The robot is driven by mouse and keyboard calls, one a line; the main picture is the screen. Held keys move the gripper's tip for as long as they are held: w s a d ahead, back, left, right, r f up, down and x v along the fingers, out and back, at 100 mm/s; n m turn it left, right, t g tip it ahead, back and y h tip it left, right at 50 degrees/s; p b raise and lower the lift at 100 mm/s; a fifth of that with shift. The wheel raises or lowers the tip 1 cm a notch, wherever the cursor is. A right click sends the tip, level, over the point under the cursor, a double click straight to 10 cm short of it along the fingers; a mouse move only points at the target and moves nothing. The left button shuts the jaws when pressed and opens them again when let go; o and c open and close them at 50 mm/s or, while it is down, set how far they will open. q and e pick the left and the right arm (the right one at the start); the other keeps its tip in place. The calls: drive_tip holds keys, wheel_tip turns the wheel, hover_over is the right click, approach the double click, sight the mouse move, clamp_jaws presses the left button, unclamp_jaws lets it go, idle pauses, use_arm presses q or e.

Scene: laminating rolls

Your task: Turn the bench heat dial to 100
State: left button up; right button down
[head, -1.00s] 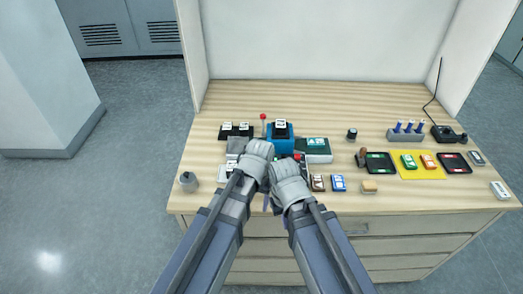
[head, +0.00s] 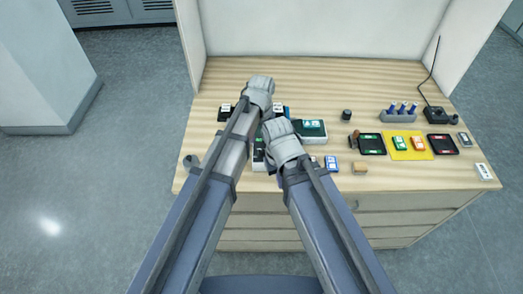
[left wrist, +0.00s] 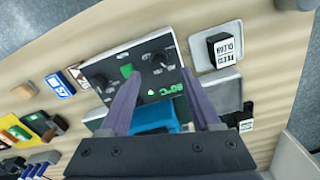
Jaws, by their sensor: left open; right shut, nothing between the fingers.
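The dark bench control panel (left wrist: 125,76) shows in the left wrist view with black knobs, a green button and a green temperature readout (left wrist: 165,91); I cannot read its digits surely. One knob, a dial (left wrist: 160,60), appears between the fingertips of my open left gripper (left wrist: 159,73); contact cannot be told. In the head view my left gripper (head: 261,85) is over the back left of the bench, its fingers hidden. My right gripper (head: 277,130) is shut and empty, lower and nearer the front. The arms hide most of the panel in the head view.
A blue machine (left wrist: 150,115) lies by the panel. To the right on the bench (head: 390,90) are a blue-and-white card (head: 331,163), dark trays (head: 371,144), a yellow mat (head: 408,155) and a blue-topped rack (head: 399,113).

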sight(262, 151)
use_arm(q)
wheel_tip(262, 151, down, 6)
drive_tip(key=b, duration=0.4)
drive_tip(key=shift+r+b, duration=0.15)
drive_tip(key=shift+b, duration=0.25)
drive_tip(key=shift+r, duration=0.1)
clamp_jaws()
